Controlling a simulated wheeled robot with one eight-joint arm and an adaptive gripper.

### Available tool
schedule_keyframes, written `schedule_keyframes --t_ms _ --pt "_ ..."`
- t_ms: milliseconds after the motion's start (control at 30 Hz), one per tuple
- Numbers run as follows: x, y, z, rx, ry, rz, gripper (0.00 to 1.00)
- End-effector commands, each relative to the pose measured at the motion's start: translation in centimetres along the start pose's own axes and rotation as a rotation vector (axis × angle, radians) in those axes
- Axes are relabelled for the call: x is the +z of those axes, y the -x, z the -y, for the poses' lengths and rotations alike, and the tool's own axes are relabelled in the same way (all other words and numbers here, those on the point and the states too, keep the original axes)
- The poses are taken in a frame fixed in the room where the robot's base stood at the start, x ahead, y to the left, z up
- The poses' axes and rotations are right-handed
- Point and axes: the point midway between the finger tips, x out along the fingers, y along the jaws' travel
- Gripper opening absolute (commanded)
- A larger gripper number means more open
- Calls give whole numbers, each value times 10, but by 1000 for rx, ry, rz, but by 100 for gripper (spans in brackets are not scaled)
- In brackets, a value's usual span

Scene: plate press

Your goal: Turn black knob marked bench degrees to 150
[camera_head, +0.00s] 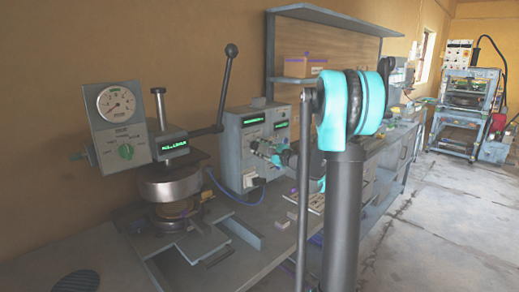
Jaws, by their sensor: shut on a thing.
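The grey control box (240,135) stands on the bench near the middle, with small green-lit displays on its front. My gripper (254,146) is at the front face of this box, reached from the right by my arm with its teal joints. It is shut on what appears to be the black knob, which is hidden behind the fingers. The knob's marking, pointer and scale are too small or covered to read. The display figures are not legible.
Left of the box stands a press with a round metal body (168,183), a long lever (225,88) and a dial panel (118,115) with a green knob. A blue cable (232,199) hangs below the box. Small blocks lie on the bench; a shelf stands behind.

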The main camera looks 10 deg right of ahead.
Motion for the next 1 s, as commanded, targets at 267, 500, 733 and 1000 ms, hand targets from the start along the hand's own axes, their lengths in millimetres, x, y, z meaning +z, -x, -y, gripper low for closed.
schedule_keyframes --t_ms 267,500,733,1000 --pt "-1 1 -1 0 -47 -2 5" --pt "-1 1 -1 1 -51 -2 5" --pt "-1 1 -1 1 -50 -2 44" --pt "0 0 0 0 -50 -1 55"
